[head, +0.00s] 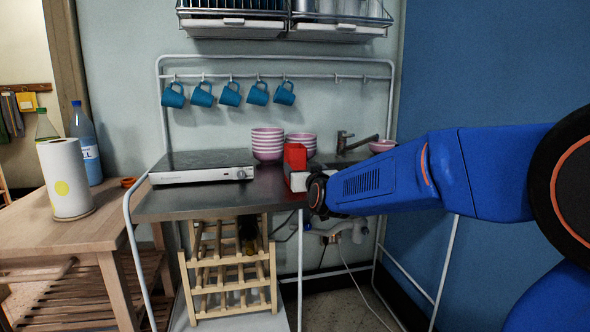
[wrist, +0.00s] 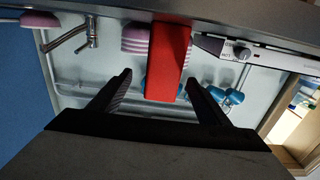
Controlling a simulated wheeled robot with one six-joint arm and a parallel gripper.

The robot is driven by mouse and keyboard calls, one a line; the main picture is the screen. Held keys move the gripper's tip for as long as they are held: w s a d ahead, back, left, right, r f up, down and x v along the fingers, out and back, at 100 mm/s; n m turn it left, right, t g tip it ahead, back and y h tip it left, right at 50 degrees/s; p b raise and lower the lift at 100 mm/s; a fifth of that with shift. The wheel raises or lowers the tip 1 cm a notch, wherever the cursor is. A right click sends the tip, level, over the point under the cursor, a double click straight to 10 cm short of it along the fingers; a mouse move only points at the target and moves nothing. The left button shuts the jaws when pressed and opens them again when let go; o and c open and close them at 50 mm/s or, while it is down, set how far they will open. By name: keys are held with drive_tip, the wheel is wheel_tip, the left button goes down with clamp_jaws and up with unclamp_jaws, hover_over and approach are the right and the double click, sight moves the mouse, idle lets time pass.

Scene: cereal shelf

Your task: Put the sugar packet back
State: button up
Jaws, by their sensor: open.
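A red packet (head: 295,157), which I take to be the sugar packet, stands on the dark metal counter (head: 225,198) near the sink end. The wrist view is upside down, and there the packet (wrist: 169,60) lies between the two fingers of my gripper (wrist: 158,77). The fingers are spread, with a visible gap on both sides of the packet. I cannot tell how far the packet reaches in between them.
Stacks of pink bowls (head: 268,143) stand behind the packet, with a tap (head: 345,142) to the right. A hotplate (head: 202,166) is on the left of the counter. Blue mugs (head: 230,93) hang above. A wooden rack (head: 230,270) stands below. A paper roll (head: 66,180) is on the left table.

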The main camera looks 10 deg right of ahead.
sight(300, 164)
drive_tip(key=w, duration=0.3)
drive_tip(key=shift+w, duration=0.25)
drive_tip(key=shift+w+a+f, duration=0.1)
drive_tip(key=shift+w+a, duration=0.05)
drive_tip(key=shift+w, duration=1.2)
drive_tip(key=shift+w+a+f, duration=0.1)
drive_tip(key=shift+w+a, duration=0.05)
drive_tip(key=shift+w, duration=1.15)
drive_tip(key=c, duration=1.6)
drive_tip(key=shift+o, duration=0.2)
drive_tip(key=shift+r, duration=0.2)
wheel_tip(300, 164, up, 10)
drive_tip(key=shift+f, duration=0.25)
